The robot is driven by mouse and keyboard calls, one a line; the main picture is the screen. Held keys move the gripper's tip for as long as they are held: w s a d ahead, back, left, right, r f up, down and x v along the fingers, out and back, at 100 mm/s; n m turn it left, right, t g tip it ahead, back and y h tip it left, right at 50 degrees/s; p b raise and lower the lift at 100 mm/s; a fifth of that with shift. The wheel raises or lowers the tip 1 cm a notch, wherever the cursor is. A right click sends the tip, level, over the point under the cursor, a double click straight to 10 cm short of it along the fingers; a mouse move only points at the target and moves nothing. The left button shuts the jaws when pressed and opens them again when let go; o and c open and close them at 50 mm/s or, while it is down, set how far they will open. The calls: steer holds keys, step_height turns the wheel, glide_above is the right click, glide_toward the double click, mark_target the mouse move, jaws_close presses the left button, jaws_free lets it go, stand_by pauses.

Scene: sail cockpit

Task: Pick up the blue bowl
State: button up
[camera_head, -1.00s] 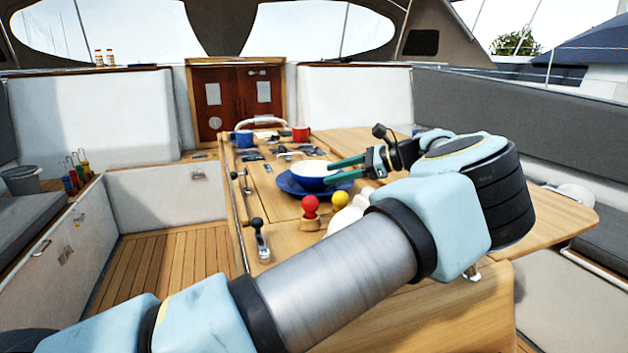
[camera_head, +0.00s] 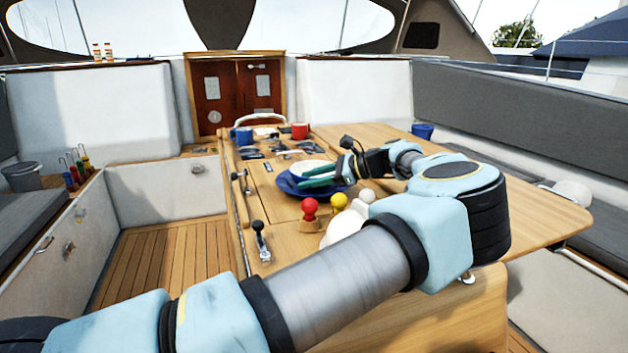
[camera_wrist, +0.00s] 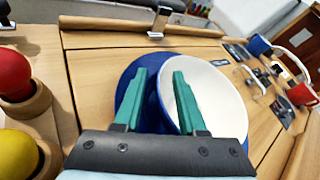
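The blue bowl (camera_head: 312,167), white inside, sits on a blue plate (camera_head: 286,187) on the wooden table. In the wrist view the bowl (camera_wrist: 216,92) lies right of centre, with the plate (camera_wrist: 126,88) showing to its left. My gripper (camera_head: 301,178) is open and empty at the bowl's near side. In the wrist view the green fingers of my gripper (camera_wrist: 158,74) are spread, the left one over the plate outside the bowl, the right one overlapping the bowl's white inside. The near rim appears between them. Contact and finger depth cannot be told.
A red ball (camera_head: 310,205), a yellow ball (camera_head: 338,200) and a white rounded object (camera_head: 345,222) stand close in front of the bowl. A blue mug (camera_head: 243,138), red mug (camera_head: 300,131) and cutlery lie behind. The table's right side is largely clear.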

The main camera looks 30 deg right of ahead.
jaws_close()
stand_by(1.1)
